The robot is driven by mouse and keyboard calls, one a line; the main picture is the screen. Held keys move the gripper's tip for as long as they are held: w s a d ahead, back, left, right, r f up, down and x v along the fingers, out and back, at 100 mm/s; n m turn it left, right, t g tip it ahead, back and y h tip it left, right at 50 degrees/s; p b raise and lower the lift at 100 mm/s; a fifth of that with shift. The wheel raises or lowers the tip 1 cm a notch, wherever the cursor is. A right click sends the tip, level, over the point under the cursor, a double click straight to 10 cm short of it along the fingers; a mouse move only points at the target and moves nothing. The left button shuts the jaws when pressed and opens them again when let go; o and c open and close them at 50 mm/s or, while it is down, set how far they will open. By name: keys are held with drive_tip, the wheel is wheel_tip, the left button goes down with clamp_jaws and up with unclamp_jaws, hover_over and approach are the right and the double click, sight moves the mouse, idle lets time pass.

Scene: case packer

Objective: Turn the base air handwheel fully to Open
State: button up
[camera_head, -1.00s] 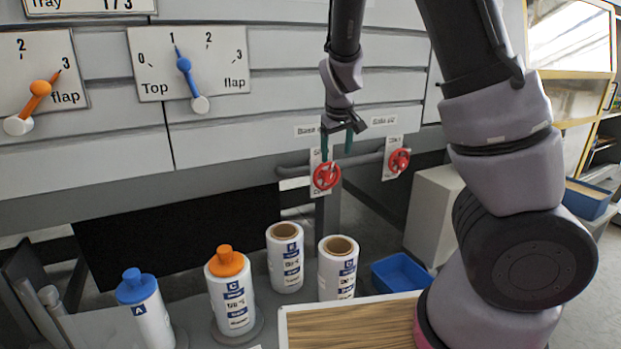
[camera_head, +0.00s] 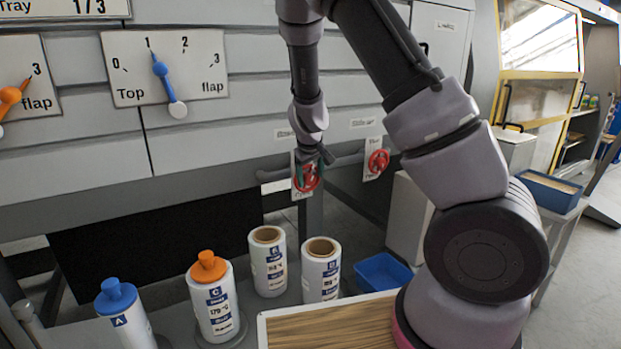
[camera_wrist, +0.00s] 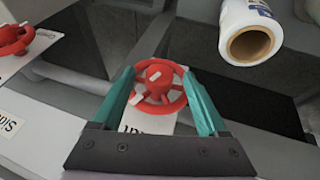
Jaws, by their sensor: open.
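The base air handwheel (camera_head: 307,187) is a red spoked wheel on a pipe below the grey machine panels. In the wrist view the same red wheel (camera_wrist: 158,80) is centred, with a white mark on its rim and a white label plate behind it, partly covered. My gripper (camera_head: 313,165) is at this wheel in the head view. In the wrist view my gripper (camera_wrist: 157,75) is open, its green fingers on either side of the rim. I cannot tell whether they touch it. The wheel's setting cannot be read.
A second red handwheel (camera_head: 377,162) sits to the right on the same pipe; it also shows in the wrist view (camera_wrist: 14,38). White rolls and capped bottles (camera_head: 216,305) stand below. A blue bin (camera_head: 383,272) and a wooden-topped surface (camera_head: 330,325) lie in front.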

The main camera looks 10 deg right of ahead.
drive_tip(key=shift+w+f, duration=0.15)
drive_tip(key=shift+f, duration=0.25)
clamp_jaws()
drive_tip(key=shift+d, duration=0.1)
